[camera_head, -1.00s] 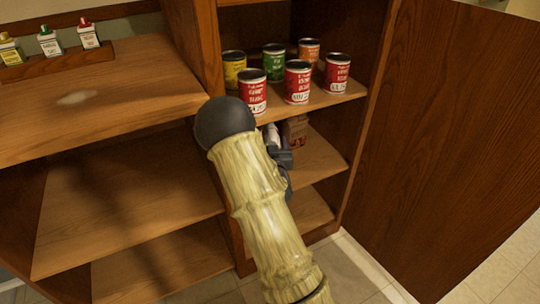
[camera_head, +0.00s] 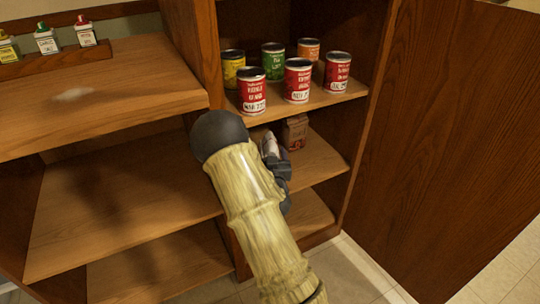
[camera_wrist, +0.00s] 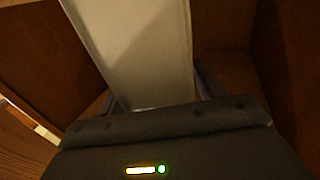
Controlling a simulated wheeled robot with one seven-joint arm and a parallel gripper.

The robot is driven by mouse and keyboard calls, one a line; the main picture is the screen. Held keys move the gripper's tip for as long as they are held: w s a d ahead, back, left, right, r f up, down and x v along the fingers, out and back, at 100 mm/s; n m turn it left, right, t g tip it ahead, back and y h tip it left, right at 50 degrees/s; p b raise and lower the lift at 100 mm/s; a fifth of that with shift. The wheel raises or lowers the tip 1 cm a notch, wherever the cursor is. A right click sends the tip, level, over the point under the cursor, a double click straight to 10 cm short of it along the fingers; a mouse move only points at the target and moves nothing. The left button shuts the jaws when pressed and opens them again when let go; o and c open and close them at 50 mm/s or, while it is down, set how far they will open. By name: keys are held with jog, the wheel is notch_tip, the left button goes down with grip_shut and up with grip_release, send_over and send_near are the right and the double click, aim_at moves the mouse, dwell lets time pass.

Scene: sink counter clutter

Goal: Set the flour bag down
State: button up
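The flour bag (camera_wrist: 140,50) is a pale, flat-sided block that fills the middle of the wrist view. It sits between the two fingers of my gripper (camera_wrist: 155,98), which are mostly hidden behind the gripper body. In the head view, my gripper (camera_head: 277,168) is inside the right cabinet bay, at the middle shelf (camera_head: 318,160), partly behind my arm. A small white patch of what looks like the bag (camera_head: 269,145) shows beside it. I cannot tell whether the bag's base touches the shelf.
A brown package (camera_head: 295,132) stands at the back of the middle shelf, right of my gripper. Several cans (camera_head: 297,82) stand on the shelf above. A divider (camera_head: 203,45) is at left and an open door (camera_head: 450,130) at right. The shelf's right front is clear.

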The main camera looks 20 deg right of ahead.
jog(key=o, duration=0.4)
jog(key=shift+o, duration=0.2)
jog(key=shift+r, duration=0.2)
jog(key=shift+s+a+p, duration=0.15)
jog(key=shift+s+p, duration=0.15)
jog(key=shift+s, duration=0.05)
jog(key=p+v, duration=0.6)
jog(key=v, duration=0.5)
jog(key=shift+s+f, duration=0.1)
